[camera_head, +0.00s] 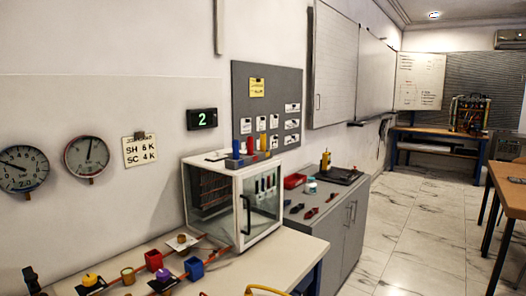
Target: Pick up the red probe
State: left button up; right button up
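I cannot tell for certain which thing is the red probe. Small red-and-dark pieces (311,213) lie on top of the grey cabinet (345,226), right of the white glass-fronted box (229,199). Another small red piece (333,196) lies near them. They are too small to make out in detail. A red upright piece (250,146) stands on the white box, between a blue one (236,149) and a yellow one (263,141). Neither of my grippers is recognisable in view.
The bench in front holds a red block (154,260), a blue block (194,268), a brass cup (128,275) and a yellow curved piece (264,289). A red tray (295,181) and a yellow device (325,161) stand on the cabinet. Open floor (410,222) lies right.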

aim_at(249, 139)
jog(key=i+l, duration=0.2)
jog(key=l, duration=0.15)
jog(key=i+l, duration=0.25)
jog(key=i+l+u, duration=0.1)
jog(key=l, duration=0.35)
jog(key=i, duration=0.1)
